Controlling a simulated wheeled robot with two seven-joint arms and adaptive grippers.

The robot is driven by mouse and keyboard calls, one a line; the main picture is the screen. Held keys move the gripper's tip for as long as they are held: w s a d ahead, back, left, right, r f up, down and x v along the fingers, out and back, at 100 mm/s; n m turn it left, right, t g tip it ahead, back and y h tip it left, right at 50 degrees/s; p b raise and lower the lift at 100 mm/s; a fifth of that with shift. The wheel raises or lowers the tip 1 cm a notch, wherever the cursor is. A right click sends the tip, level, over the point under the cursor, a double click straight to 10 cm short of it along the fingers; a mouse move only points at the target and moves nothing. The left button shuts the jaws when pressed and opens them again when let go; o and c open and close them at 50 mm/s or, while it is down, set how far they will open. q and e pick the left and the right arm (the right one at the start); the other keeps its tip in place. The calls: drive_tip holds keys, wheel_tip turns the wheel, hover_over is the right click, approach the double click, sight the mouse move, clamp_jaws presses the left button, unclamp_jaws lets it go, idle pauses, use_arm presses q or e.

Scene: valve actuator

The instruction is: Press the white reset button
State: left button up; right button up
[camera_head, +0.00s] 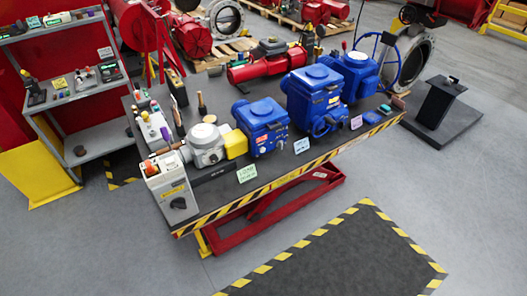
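A white reset button is too small to make out with certainty in the head view. Three blue valve actuators stand in a row on the dark table: a small one (262,127), a larger one (313,98) and one at the far right end (352,73). Small pale marks show on their fronts, but I cannot tell which is a button. A grey control box (170,188) with a black knob stands at the table's near left corner. A grey and yellow actuator (207,146) is beside it. Neither gripper shows.
The table (235,187) has a yellow and black striped edge and a red lift frame (275,208). A grey shelf (105,143) stands at the left. A dark striped floor mat (345,258) lies in front. Open floor is at the right.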

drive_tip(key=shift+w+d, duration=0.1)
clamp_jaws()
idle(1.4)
